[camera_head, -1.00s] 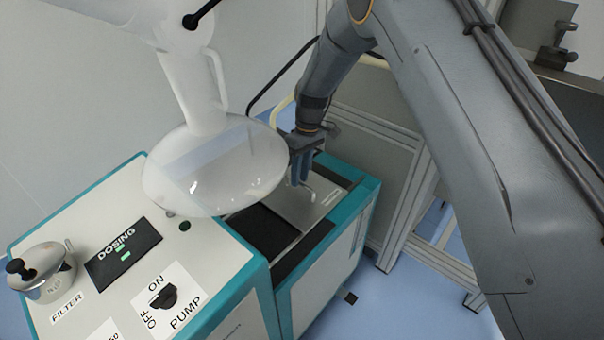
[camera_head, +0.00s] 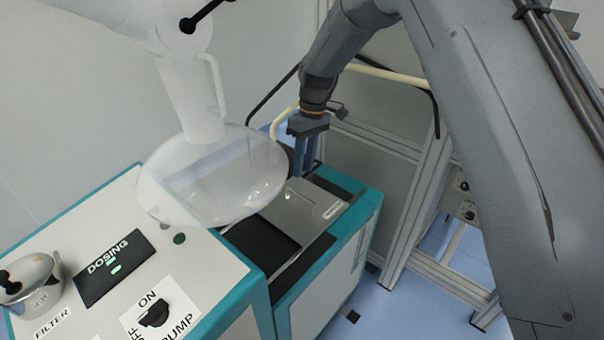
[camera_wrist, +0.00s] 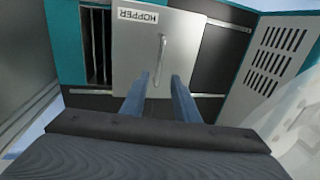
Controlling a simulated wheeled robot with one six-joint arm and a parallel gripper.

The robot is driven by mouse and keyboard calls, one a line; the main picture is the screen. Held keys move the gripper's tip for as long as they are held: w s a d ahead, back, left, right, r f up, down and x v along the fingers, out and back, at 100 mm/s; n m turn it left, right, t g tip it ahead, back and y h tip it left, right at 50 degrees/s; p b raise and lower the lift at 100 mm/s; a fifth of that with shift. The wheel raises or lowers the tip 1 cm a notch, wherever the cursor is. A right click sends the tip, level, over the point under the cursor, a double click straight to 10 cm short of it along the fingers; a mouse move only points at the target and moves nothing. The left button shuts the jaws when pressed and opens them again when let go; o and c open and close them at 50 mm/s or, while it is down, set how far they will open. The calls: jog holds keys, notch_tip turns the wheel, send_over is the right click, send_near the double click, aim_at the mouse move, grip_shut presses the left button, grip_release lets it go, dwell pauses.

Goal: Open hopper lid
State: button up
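The grey metal hopper lid (camera_head: 300,212) lies flat on top of the teal-edged machine in the head view. It also shows in the wrist view (camera_wrist: 138,72), with a white HOPPER label and a thin curved handle (camera_wrist: 162,56). A dark slotted gap (camera_wrist: 97,45) shows beside the lid in the wrist view, and a dark panel lies on its other side. My gripper (camera_head: 303,172) is above the lid's rear part in the head view. Its two blue fingers (camera_wrist: 158,88) are apart and empty, short of the handle and not touching it.
A transparent vessel (camera_head: 215,185) hangs close to the left of my gripper. A control panel with a DOSING display (camera_head: 115,265) and a pump knob (camera_head: 155,313) is at the lower left. A metal frame (camera_head: 400,235) stands at the right, with cables behind.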

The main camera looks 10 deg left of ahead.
jog(key=shift+w+d, duration=0.1)
jog(key=shift+d, duration=0.05)
jog(key=c, duration=0.5)
jog(key=d+y+b, duration=0.1)
jog(key=w+d+f+b, duration=0.1)
jog(key=d+b, duration=0.1)
jog(key=w+d+f+g+y+b, duration=0.1)
jog(key=shift+w+d+f+y+b, duration=0.2)
jog(key=shift+d+f+y+b, duration=0.1)
jog(key=shift+b, duration=0.1)
grip_shut()
jog(key=n+y+b, duration=0.1)
jog(key=y+b, duration=0.3)
jog(key=b, duration=0.1)
send_near(312, 199)
jog(key=a+p, duration=0.1)
jog(key=a+f+p, duration=0.1)
jog(key=a, duration=0.1)
jog(key=a+p, duration=0.1)
jog(key=shift+w+a+f, duration=0.1)
jog(key=shift+a+f, duration=0.1)
jog(key=shift+f, duration=0.15)
jog(key=s+a+p, duration=0.1)
jog(key=s, duration=0.1)
jog(key=shift+s+a+r+p, duration=0.1)
jog(key=shift+s+a+p, duration=0.25)
jog(key=shift+a+p, duration=0.05)
jog(key=shift+s+a, duration=0.3)
jog(key=shift+s, duration=0.1)
